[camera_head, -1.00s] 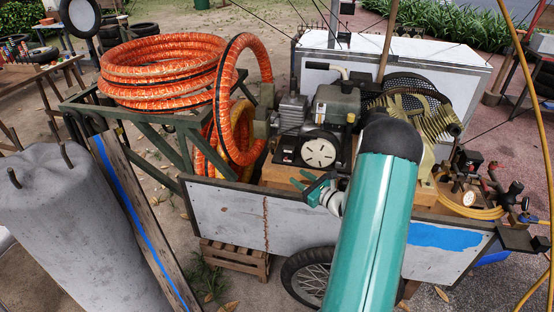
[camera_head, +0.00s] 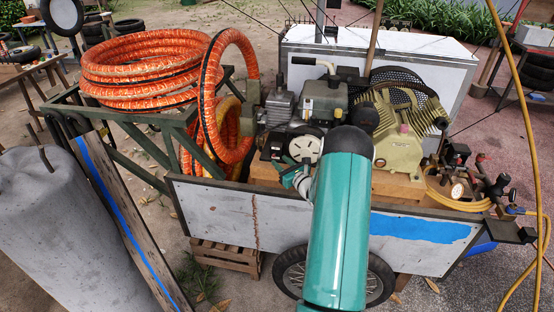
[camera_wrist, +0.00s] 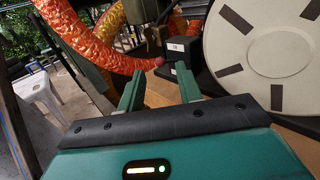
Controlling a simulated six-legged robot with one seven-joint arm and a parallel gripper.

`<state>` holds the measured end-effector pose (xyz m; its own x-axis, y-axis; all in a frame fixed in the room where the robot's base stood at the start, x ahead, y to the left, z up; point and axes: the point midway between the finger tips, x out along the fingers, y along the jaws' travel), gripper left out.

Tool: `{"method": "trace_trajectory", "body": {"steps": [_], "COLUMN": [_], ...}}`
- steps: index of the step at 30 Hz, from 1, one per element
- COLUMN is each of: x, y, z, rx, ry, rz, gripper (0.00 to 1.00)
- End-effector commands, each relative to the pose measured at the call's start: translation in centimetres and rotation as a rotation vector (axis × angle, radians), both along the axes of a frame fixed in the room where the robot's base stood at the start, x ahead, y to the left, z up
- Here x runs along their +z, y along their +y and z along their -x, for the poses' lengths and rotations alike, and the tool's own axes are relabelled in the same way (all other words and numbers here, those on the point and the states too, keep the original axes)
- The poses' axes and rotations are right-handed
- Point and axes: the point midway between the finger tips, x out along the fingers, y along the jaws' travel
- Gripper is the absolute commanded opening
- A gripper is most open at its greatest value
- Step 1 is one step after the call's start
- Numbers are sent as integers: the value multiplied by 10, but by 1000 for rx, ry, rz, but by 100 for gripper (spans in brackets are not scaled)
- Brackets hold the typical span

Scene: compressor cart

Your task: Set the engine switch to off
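The engine (camera_head: 320,103) sits on the cart with its round pale slotted starter cover (camera_head: 304,148); this cover fills the upper right of the wrist view (camera_wrist: 265,40). Left of it in the wrist view is a small black box (camera_wrist: 182,50) with a pale label, and a small red knob (camera_wrist: 158,61) beside it; I take these to be the engine switch. In the head view a dark box (camera_head: 272,148) stands left of the cover. My gripper (camera_wrist: 158,72) is open and empty, its fingertips pointing toward the red knob. It also shows low in front of the engine (camera_head: 286,170).
Orange hose coils (camera_head: 150,70) lie on a green rack left of the engine, and the hose passes behind the knob in the wrist view. The cart's side panel (camera_head: 215,210) is in front. The compressor (camera_head: 400,135) and a valve cluster (camera_head: 470,175) are to the right.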

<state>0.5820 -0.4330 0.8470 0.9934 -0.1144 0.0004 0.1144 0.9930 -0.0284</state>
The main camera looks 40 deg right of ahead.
Motion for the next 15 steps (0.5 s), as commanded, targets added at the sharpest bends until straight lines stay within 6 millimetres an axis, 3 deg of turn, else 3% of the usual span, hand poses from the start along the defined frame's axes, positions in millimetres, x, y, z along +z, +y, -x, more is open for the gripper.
{"method": "trace_trajectory", "body": {"steps": [6,15], "x": [0,0], "y": [-3,-4], "z": [-29,-33], "rx": [3,2], "ry": [0,1], "rz": [1,0], "gripper": [35,35]}}
